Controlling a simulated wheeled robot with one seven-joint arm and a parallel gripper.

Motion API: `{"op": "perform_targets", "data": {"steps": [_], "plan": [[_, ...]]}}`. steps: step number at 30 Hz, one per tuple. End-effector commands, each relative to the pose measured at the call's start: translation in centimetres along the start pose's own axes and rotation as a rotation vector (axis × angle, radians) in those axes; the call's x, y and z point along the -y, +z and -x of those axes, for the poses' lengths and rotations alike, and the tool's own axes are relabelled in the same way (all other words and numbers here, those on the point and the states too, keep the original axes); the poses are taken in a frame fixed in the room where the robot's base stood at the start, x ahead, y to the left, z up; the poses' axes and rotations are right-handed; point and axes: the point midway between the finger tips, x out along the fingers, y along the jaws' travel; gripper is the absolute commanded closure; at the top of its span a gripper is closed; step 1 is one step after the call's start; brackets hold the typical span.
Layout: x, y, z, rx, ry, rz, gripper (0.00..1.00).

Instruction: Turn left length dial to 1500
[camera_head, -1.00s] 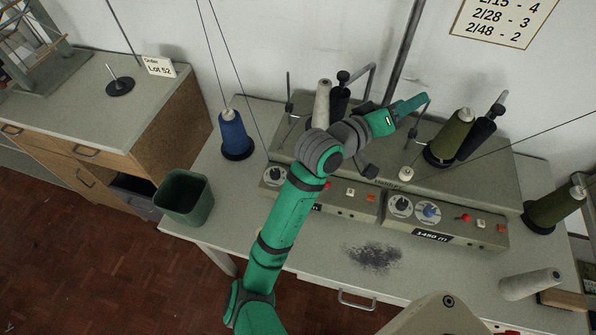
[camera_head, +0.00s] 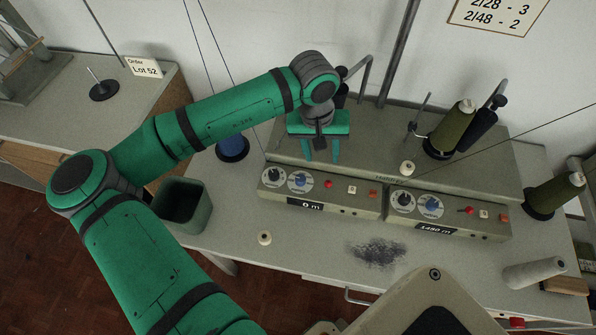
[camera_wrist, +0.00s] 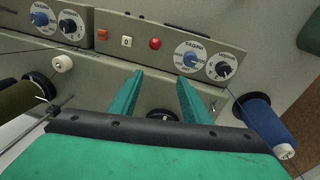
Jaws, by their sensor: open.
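The left unit's panel (camera_head: 345,200) carries a dial with a black knob (camera_head: 272,175) and a dial with a blue knob (camera_head: 299,181); its display (camera_head: 312,205) reads 0 m. In the wrist view the blue knob (camera_wrist: 192,60) and black knob (camera_wrist: 222,69) appear upside down, beyond the right fingertip. Their scale markings are too small to read. My gripper (camera_head: 321,160) is open and empty, fingers pointing down above the machine's top, behind and slightly right of the blue knob. In the wrist view its fingertips (camera_wrist: 160,76) are apart from both dials.
A blue thread cone (camera_head: 232,147) stands left of the machine, olive cones right. A small white spool (camera_head: 407,168) sits on the machine top.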

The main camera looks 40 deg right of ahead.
Motion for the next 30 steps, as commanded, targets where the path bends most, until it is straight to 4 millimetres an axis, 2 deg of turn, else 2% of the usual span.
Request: {"op": "perform_targets", "data": {"steps": [1, 4, 11, 14, 24, 30], "plan": [[1.4, 0.3, 0.3, 0.020, -0.046, 0.015, 0.57], [3.2, 1.0, 0.7, 0.053, -0.106, 0.040, 0.57], [4.5, 1.6, 0.3, 0.079, -0.147, 0.059, 0.57], [4.7, 1.7, -0.9, 0.079, -0.147, 0.058, 0.57], [5.5, 2.2, -6.7, 0.079, -0.146, 0.058, 0.57], [5.7, 2.3, -8.9, 0.077, -0.144, 0.057, 0.57]]}}
